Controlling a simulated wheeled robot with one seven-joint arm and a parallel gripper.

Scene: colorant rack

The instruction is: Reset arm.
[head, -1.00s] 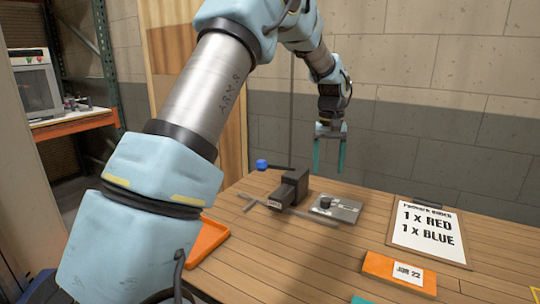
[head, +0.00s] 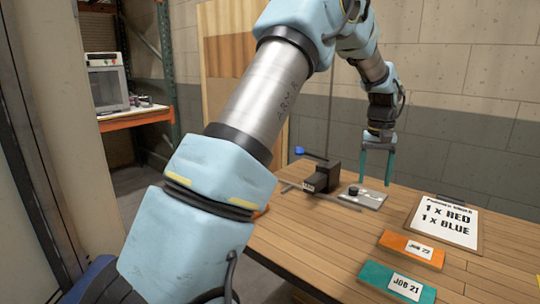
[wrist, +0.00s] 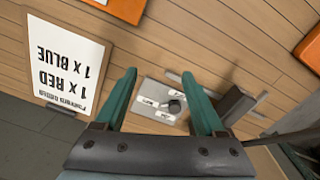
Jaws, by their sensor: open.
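My gripper (head: 376,166) hangs above the far part of the wooden table, pointing down, with its two teal fingers apart and nothing between them. In the wrist view my gripper (wrist: 165,108) is also open and empty. A grey plate with a black knob (head: 363,196) lies on the table below it. That plate (wrist: 155,88) shows between the fingers in the wrist view. My arm reaches across the middle of the head view and hides part of the table's left side.
A dark grey press-like device (head: 324,178) with a blue knob (head: 299,150) stands left of the plate. A clipboard reading "1 x RED, 1 x BLUE" (head: 447,222) lies at right. An orange JOB 22 tray (head: 411,249) and a teal JOB 21 tray (head: 397,282) lie nearer. Bare table lies left of the trays.

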